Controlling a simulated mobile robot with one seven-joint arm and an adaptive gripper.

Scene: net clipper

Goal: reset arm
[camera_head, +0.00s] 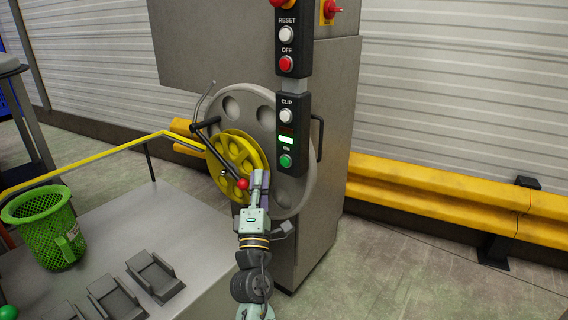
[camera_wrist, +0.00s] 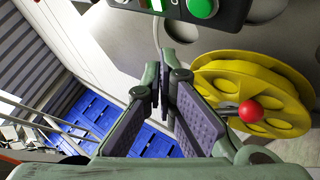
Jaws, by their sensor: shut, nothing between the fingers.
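My gripper (camera_head: 259,184) is shut and empty, raised in front of the machine's wheel area. In the wrist view the fingers of my gripper (camera_wrist: 160,92) meet at their tips with nothing between them. The red ball knob (camera_head: 242,184) of the black crank handle is just left of the fingertips in the head view. In the wrist view the red knob (camera_wrist: 251,111) is to the right of the fingers and looks apart from them. The yellow wheel (camera_head: 229,160) is behind the knob. My arm reaches up from the bottom of the head view.
The grey machine cabinet (camera_head: 335,130) carries a button panel (camera_head: 288,135) with a lit green display. A grey table (camera_head: 105,220) at left holds a green basket (camera_head: 48,228) and several dark holders (camera_head: 155,276). A yellow guard rail (camera_head: 440,190) runs along the right wall. Floor at lower right is clear.

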